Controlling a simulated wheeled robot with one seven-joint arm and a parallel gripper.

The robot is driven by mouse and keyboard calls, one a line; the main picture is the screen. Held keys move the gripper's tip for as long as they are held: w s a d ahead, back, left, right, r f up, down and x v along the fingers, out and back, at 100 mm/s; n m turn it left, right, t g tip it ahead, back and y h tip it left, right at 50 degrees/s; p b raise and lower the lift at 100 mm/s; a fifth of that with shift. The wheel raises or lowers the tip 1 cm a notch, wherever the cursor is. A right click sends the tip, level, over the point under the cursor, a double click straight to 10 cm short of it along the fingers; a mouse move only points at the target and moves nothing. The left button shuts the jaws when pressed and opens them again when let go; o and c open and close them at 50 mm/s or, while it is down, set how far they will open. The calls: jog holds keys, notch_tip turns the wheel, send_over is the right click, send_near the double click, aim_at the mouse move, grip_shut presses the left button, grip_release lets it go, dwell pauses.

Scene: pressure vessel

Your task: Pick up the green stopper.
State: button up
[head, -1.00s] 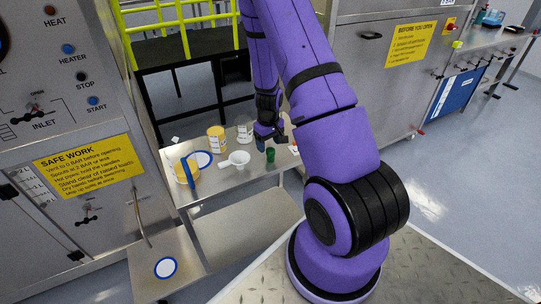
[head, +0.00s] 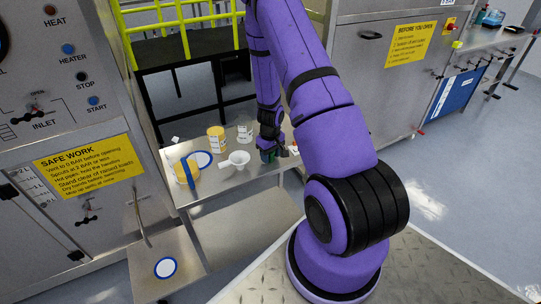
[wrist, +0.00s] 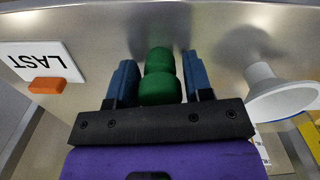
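The green stopper (wrist: 160,77) stands on the steel table and lies between my gripper's two blue fingers in the wrist view. It has a narrower upper part and a wider rounded part nearer to me. In the head view the stopper (head: 268,156) is mostly covered by my gripper (head: 279,153), which reaches down at the table's right side. My gripper (wrist: 160,75) appears open, with a finger on each side of the stopper and slim gaps between. Whether either finger touches it is hard to tell.
A white funnel (head: 238,159) stands left of the stopper. A "LAST" card (wrist: 42,60) and orange block (wrist: 47,86) lie on the other side.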

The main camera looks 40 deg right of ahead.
jog(key=c, duration=0.5)
jog(key=shift+r, duration=0.1)
jog(key=shift+c, duration=0.2)
